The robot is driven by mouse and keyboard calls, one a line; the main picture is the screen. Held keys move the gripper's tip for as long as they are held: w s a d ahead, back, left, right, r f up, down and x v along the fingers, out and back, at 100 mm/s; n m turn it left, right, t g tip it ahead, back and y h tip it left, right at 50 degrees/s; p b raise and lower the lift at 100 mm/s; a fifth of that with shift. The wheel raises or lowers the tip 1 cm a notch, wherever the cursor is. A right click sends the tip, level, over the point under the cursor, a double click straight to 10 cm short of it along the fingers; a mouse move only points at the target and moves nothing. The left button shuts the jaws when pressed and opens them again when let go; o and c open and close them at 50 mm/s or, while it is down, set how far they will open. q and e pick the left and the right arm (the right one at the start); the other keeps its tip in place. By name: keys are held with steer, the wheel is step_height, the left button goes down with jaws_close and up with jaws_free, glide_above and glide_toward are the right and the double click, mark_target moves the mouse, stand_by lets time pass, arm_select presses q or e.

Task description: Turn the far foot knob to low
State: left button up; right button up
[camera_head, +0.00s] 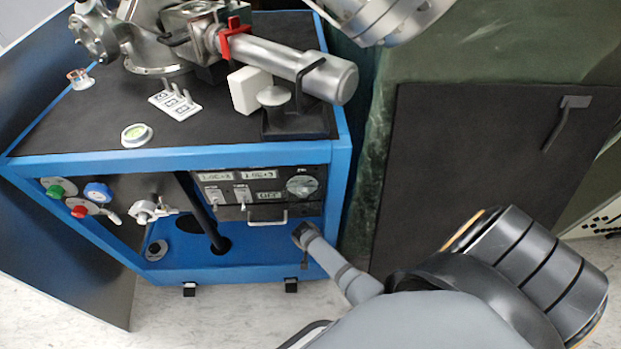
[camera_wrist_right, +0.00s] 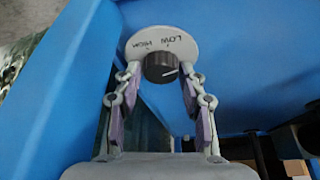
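The foot knob (camera_wrist_right: 161,67) is dark and round, on a pale round plate (camera_wrist_right: 160,42) marked LOW and HIGH. A light line on the knob points right in the wrist view, away from both words. My right gripper (camera_wrist_right: 161,82) is open, with one fingertip on each side of the knob; I cannot tell whether they touch it. In the head view my right gripper (camera_head: 303,236) reaches low into the blue cart's front right, hiding this knob there. Another round foot plate with a knob (camera_head: 156,250) shows at the lower left. My left gripper is not in view.
The blue cart frame (camera_head: 240,157) surrounds the lower space, with a control panel (camera_head: 262,192) and its handle (camera_head: 267,218) above my right gripper. A black post (camera_head: 204,215) stands to the left. A green wall (camera_head: 370,150) is close on the right.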

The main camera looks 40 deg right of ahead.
steer(key=shift+o, duration=1.3)
